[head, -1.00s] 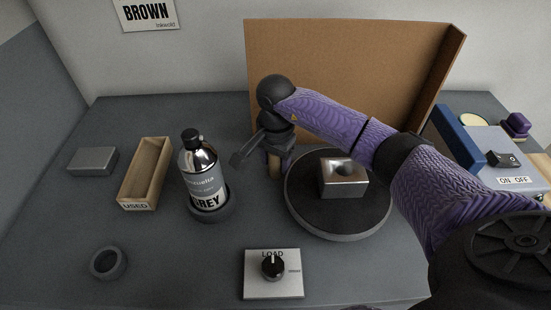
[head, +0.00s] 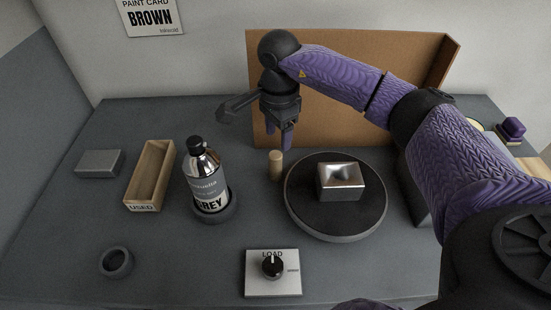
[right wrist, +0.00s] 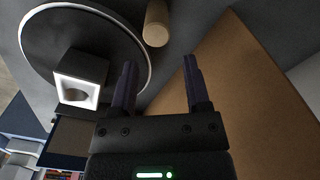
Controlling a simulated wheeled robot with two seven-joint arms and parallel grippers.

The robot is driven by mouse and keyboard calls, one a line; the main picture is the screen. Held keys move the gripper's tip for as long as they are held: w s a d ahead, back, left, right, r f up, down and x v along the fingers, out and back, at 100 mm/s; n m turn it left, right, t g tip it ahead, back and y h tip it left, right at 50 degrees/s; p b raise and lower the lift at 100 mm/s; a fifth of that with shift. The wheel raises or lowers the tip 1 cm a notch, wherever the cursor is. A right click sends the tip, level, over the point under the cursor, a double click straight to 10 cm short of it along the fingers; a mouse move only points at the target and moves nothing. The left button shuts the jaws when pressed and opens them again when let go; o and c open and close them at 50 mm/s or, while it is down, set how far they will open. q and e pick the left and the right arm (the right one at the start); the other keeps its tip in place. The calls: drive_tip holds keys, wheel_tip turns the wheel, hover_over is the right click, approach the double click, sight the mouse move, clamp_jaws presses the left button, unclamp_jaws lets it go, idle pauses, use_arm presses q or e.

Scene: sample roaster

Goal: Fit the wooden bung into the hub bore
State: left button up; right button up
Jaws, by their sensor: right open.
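The wooden bung (head: 276,165) stands upright on the table, just left of the round turntable (head: 335,229). I cannot tell whether that hollow is the hub bore. My right gripper (head: 279,146) is open and empty, above and behind the bung. My left gripper is not in view.
A grey spray bottle (head: 207,180) stands in a ring holder left of the bung. A wooden tray marked USED (head: 144,208) is farther left. A cardboard screen (head: 347,120) stands behind. A LOAD knob plate (head: 273,286) lies in front, and a dark ring (head: 116,262) front left.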

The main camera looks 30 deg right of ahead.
sight(276, 154)
drive_tip(key=f, duration=0.2)
drive_tip(key=f+b, duration=0.1)
drive_tip(key=f, duration=0.5)
drive_tip(key=shift+s+a+f+b, duration=0.1)
drive_tip(key=shift+s+a+b, duration=0.1)
drive_tip(key=shift+a+b, duration=0.2)
drive_tip(key=shift+f, duration=0.2)
drive_tip(key=shift+r, duration=0.1)
drive_tip(key=shift+c, duration=0.4)
drive_tip(key=c, duration=0.7)
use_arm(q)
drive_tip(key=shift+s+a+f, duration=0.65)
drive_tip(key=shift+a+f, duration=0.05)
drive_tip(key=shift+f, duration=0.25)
use_arm(e)
clamp_jaws()
